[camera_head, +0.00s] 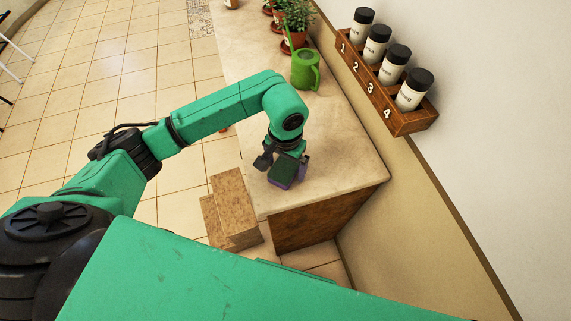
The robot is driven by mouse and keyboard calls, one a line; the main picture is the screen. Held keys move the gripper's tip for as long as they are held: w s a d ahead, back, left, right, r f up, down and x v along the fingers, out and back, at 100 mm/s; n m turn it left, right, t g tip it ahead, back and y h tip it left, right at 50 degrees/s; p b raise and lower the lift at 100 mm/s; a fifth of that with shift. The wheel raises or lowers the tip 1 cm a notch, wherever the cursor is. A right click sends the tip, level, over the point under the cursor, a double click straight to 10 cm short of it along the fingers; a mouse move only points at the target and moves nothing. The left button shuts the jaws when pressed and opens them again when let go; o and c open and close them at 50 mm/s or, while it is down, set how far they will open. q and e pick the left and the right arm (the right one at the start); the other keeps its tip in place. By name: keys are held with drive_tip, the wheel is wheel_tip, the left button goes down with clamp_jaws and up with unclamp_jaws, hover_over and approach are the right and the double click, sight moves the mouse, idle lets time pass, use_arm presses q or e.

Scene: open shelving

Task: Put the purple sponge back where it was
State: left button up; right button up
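The purple sponge (279,182), with a dark green upper face, is at the near end of the pale counter (335,150). My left gripper (281,165) comes down over it from above, its dark fingers beside the sponge. The sponge is small and partly hidden by the gripper, so I cannot tell whether the fingers press on it or whether it touches the counter. My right gripper is out of view.
A green watering can (305,70) and potted plants (296,18) stand farther back on the counter. A wooden wall rack (385,88), numbered 1 to 4, holds several black-lidded jars. Brown boxes (233,208) stand on the tiled floor left of the counter's near end.

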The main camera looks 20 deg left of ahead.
sight(286, 166)
use_arm(q)
drive_tip(key=shift+r, duration=0.2)
drive_tip(key=shift+w+r, duration=0.1)
drive_tip(key=shift+r, duration=0.2)
wheel_tip(286, 166, up, 11)
drive_tip(key=b, duration=0.3)
drive_tip(key=shift+r, duration=0.15)
